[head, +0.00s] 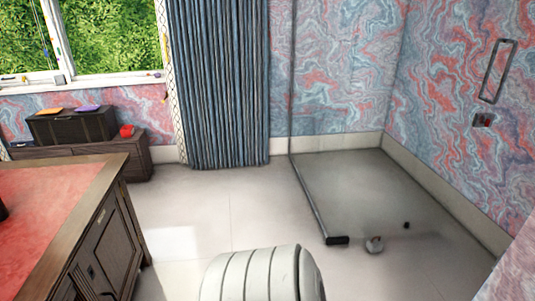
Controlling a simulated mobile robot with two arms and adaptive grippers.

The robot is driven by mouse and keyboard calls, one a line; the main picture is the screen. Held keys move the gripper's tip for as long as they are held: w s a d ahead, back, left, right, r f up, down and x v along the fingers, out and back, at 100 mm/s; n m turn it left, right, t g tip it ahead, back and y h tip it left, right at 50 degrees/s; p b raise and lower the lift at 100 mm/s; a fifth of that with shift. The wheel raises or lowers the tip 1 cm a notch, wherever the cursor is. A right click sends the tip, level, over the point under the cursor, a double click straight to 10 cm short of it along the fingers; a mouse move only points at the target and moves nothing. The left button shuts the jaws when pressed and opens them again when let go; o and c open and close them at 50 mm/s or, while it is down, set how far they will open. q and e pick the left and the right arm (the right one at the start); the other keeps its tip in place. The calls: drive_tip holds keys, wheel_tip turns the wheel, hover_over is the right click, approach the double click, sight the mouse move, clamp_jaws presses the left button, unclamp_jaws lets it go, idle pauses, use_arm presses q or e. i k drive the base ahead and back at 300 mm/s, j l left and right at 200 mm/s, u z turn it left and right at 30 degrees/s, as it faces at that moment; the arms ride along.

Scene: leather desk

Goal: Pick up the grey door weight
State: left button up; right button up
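A small rounded grey thing (374,245) sits on the floor at the lower right, beside the black foot at the near end of a floor rail. It looks like the grey door weight, but it is too small to make out in detail. Neither of my grippers shows in the head view.
The leather-topped desk (50,200) fills the lower left. A pale ribbed rounded object (262,275) stands at the bottom middle. A dark rail (312,203) with a thin upright edges the right-hand floor area. Open tiled floor (215,205) lies between desk and rail.

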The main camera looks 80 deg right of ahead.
sight(373, 245)
drive_tip(key=z, duration=3.7)
drive_tip(key=i+j, duration=0.25)
drive_tip(key=i, duration=0.25)
drive_tip(key=i+j+u, duration=0.15)
drive_tip(key=i, duration=0.4)
drive_tip(key=i+j, duration=0.3)
drive_tip(key=i, duration=0.2)
drive_tip(key=j+u, duration=0.05)
